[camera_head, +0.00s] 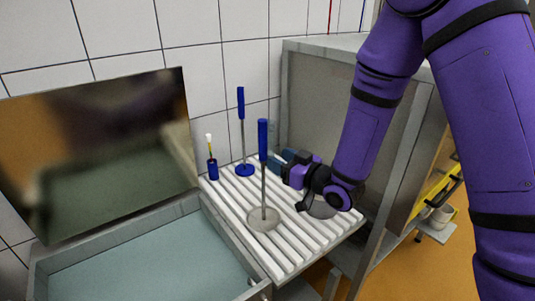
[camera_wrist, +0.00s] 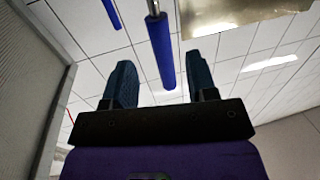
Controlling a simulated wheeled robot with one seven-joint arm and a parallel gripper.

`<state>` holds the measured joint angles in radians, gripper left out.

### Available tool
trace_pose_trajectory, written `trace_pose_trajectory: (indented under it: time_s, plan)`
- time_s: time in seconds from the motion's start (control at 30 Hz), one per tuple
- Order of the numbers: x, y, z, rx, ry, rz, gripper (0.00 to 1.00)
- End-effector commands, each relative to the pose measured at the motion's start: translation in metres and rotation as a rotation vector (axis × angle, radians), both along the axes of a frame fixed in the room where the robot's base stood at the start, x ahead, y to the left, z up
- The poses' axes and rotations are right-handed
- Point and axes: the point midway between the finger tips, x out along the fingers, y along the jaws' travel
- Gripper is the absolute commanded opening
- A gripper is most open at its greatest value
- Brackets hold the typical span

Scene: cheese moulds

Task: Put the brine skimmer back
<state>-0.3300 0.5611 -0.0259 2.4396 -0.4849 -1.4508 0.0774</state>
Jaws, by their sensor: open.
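The brine skimmer appears to be the tool with a blue handle (camera_head: 263,140), a thin metal shaft and a flat round grey disc (camera_head: 264,219). It stands upright, disc down, on the white slatted rack. My gripper (camera_head: 284,160) is open and empty, to the right of the shaft and apart from it in the head view. In the wrist view a blue handle (camera_wrist: 162,55) shows between the two dark blue fingers (camera_wrist: 163,82). I cannot tell how far beyond the fingertips it stands.
A second blue-handled tool (camera_head: 241,104) with a blue disc stands behind, near a small blue holder with a brush (camera_head: 212,169). The slatted rack (camera_head: 285,262) adjoins a basin of bluish liquid (camera_head: 150,268). A grey panel (camera_head: 310,105) rises behind my arm. A grey rounded thing (camera_head: 322,210) is partly hidden under my gripper.

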Motion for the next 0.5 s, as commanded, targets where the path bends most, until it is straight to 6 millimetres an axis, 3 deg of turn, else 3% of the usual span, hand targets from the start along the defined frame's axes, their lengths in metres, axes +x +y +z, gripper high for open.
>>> trace_pose_trajectory:
  time_s: [0.2,0.5]
  plan:
    - [-0.019,-0.02,0.0,0.0,0.0,-0.001,0.52]
    - [-0.025,-0.025,0.0,0.0,0.0,0.001,0.52]
